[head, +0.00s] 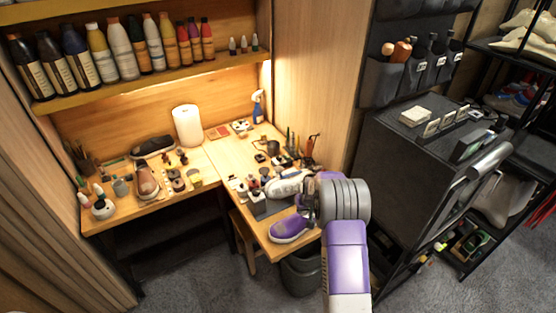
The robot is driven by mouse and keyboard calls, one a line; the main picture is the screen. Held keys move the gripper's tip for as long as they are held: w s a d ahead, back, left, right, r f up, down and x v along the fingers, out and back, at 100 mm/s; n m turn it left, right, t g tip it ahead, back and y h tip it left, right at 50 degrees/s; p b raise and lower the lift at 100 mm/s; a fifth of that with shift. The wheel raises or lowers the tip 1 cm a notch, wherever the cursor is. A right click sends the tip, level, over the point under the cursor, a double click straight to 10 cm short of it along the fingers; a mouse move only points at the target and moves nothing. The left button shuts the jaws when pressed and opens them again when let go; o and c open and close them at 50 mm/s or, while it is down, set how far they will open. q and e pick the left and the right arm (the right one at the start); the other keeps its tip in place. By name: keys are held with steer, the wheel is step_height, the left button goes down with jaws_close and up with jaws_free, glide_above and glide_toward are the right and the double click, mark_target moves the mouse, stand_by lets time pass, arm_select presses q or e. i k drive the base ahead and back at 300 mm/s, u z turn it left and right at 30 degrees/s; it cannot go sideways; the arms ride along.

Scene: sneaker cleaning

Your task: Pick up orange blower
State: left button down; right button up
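A small orange object (313,141), which looks like the orange blower, stands at the right back of the right-hand bench, close to the wood side panel. It is small in view, so its exact shape is hard to tell. My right gripper (307,203) is over the front right part of the bench, nearer to me than the orange object and apart from it in the picture. My wrist hides part of the gripper, and its finger opening is unclear. My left gripper is not in view.
A purple sneaker (290,229) and a pale sneaker (288,184) are close to my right gripper. Several small bottles and tools crowd the bench (232,157). A dark cabinet (405,165) stands to the right. A bin (301,273) is below the bench edge.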

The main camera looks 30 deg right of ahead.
mark_target(308, 144)
steer(key=u, duration=1.65)
steer(key=i, duration=0.15)
steer(key=z, duration=1.55)
steer(key=i, duration=1.9)
steer(key=z, duration=1.1)
steer(key=i, duration=0.6)
steer(key=z, duration=0.25)
